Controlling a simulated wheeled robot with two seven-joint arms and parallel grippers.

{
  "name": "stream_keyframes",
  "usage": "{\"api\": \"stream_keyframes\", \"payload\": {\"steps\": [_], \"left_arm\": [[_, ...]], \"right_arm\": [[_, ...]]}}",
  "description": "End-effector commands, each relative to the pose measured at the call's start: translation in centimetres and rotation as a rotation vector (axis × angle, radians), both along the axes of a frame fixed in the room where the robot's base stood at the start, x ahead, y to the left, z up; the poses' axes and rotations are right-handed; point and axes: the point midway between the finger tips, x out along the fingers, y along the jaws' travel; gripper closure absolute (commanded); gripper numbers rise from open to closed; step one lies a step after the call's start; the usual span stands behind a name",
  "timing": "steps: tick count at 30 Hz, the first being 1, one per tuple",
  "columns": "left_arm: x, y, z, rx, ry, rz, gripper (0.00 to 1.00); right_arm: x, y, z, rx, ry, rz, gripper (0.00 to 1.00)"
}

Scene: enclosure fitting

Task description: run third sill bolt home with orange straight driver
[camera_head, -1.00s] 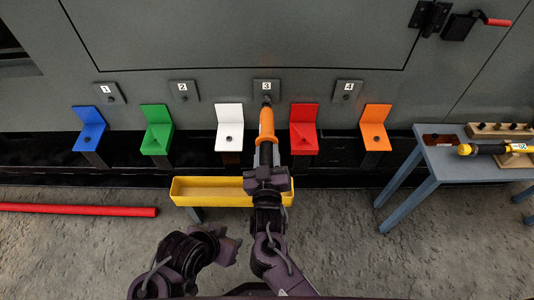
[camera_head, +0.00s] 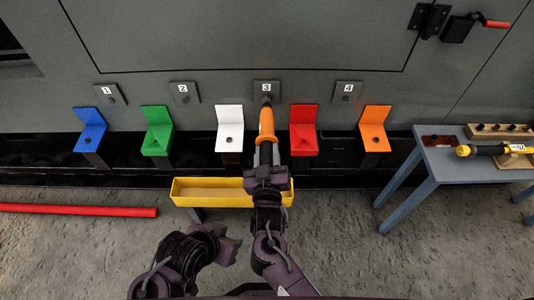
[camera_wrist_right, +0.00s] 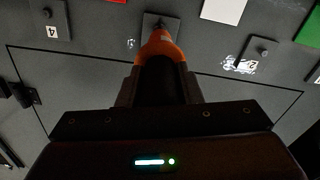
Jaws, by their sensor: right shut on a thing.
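The orange straight driver (camera_head: 266,122) is in my right gripper (camera_head: 266,157), which is shut on its dark grip. The driver points up at the plate marked 3 (camera_head: 267,87), its tip at the third sill bolt. The driver also shows in the right wrist view (camera_wrist_right: 161,47), between the fingers of my right gripper (camera_wrist_right: 160,85), with its tip over the bolt plate (camera_wrist_right: 158,24). The driver hides the bolt head, so I cannot tell how deep it sits. My left gripper (camera_head: 232,250) is low, left of the right arm, away from the panel; its jaws are unclear.
Plates 1 (camera_head: 110,94), 2 (camera_head: 184,92) and 4 (camera_head: 347,91) carry dark bolts. Coloured brackets, including a white one (camera_head: 229,115) and a red one (camera_head: 304,115), flank the driver. A yellow tray (camera_head: 212,192) lies below. A blue-grey table (camera_head: 440,165) holds a yellow-black tool (camera_head: 492,149).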

Motion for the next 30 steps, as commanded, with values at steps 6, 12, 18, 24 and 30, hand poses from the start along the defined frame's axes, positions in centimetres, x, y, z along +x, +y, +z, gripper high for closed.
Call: {"api": "stream_keyframes", "payload": {"steps": [6,12,18,24,30], "left_arm": [[0.01,0.00,0.00,0.000,0.000,-0.001,0.64],[0.00,-0.01,0.18,0.000,0.000,-0.001,0.64],[0.00,0.00,0.35,0.000,0.000,-0.001,0.64],[0.01,-0.01,0.32,0.000,0.000,-0.001,0.64],[0.01,-0.01,0.32,0.000,0.000,-0.001,0.64]], "right_arm": [[0.11,0.06,0.42,0.003,-0.009,-0.001,1.00],[0.28,0.07,0.47,0.003,-0.010,0.000,1.00],[0.56,0.12,0.53,0.005,-0.010,0.000,1.00],[0.65,0.15,0.61,0.008,-0.012,-0.001,1.00],[0.71,0.15,0.69,0.009,-0.013,-0.002,1.00]]}}
